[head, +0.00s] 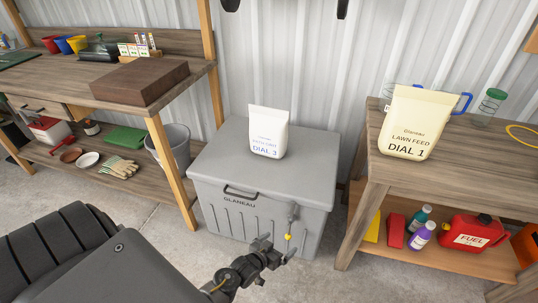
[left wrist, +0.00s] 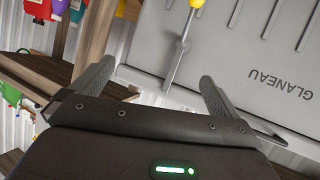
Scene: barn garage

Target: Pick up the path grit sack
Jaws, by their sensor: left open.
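A white sack (head: 268,134) stands upright on the lid of the grey chest. Its small upper print is blurred, and "DIAL 3" reads below it. I take it for the path grit sack. My left gripper (head: 276,250) is in front of the chest's lower front, below and apart from the sack. In the left wrist view the gripper (left wrist: 155,78) has its fingers spread with nothing between them, facing the chest front. The sack does not show in that view. My right gripper is not in view.
The grey chest (head: 215,205) has a front handle and a grey fitting with a yellow part (head: 288,237) near my gripper. A cream "LAWN FEED DIAL 1" sack (head: 408,125) stands on the right bench (head: 455,150). The left bench (head: 75,82) holds a brown block (head: 140,82).

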